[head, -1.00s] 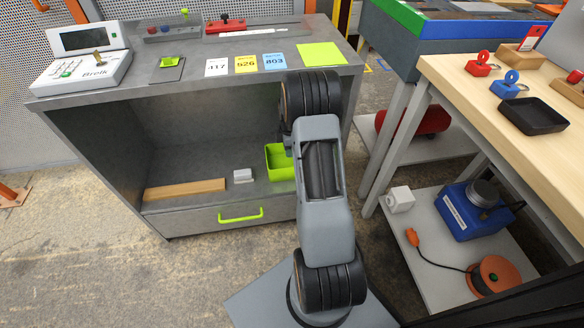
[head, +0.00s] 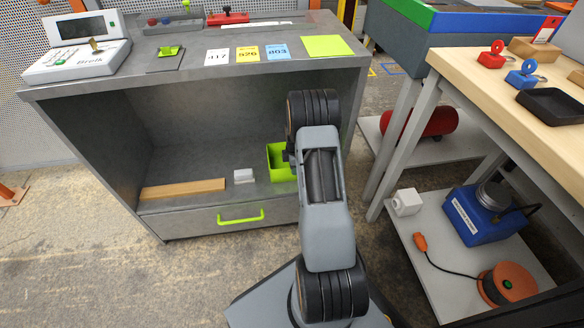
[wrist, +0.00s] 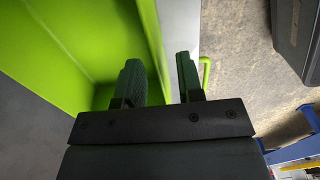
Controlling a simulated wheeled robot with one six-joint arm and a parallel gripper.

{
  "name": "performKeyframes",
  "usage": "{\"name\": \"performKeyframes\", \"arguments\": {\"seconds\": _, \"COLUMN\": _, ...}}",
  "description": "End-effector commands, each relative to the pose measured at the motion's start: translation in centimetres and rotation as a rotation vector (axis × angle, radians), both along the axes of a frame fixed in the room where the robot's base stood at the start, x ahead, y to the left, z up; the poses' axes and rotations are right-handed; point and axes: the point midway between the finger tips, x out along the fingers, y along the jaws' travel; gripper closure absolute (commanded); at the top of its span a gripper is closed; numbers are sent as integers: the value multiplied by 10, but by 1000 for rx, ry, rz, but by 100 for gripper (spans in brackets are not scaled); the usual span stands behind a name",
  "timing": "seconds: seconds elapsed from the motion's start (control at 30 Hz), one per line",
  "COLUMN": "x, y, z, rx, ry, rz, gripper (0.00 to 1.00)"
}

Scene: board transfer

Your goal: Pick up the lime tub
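The lime tub (head: 277,165) stands on the inner shelf of the grey cabinet, towards its right side. It is an open-topped box, partly hidden by my arm in the head view. In the wrist view the tub (wrist: 60,45) fills the upper left. My gripper (wrist: 161,80) has its two fingers apart at the tub's rim. One finger is on the inner side of the tub wall and the other on the outer side. A gap shows between the fingers, with the wall edge in it. In the head view my gripper (head: 288,153) is mostly hidden behind my wrist.
A wooden bar (head: 183,188) and a small white block (head: 243,176) lie on the shelf left of the tub. Below is a drawer with a lime handle (head: 240,218). The cabinet top (head: 200,75) overhangs the shelf. A wooden-topped table (head: 480,80) stands to the right.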

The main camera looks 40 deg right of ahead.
Motion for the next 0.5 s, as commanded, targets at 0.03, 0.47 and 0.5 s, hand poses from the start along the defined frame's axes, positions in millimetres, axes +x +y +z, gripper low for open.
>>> {"name": "performKeyframes", "arguments": {"seconds": 0.03, "x": 0, "y": 0, "z": -13, "rx": 1, "ry": 2, "rz": 0, "gripper": 66}}
{"name": "performKeyframes", "arguments": {"seconds": 0.47, "x": 0, "y": 0, "z": -25, "rx": 0, "ry": -1, "rz": 0, "gripper": 72}}
{"name": "performKeyframes", "arguments": {"seconds": 0.5, "x": 0, "y": 0, "z": -25, "rx": 0, "ry": -1, "rz": 0, "gripper": 76}}
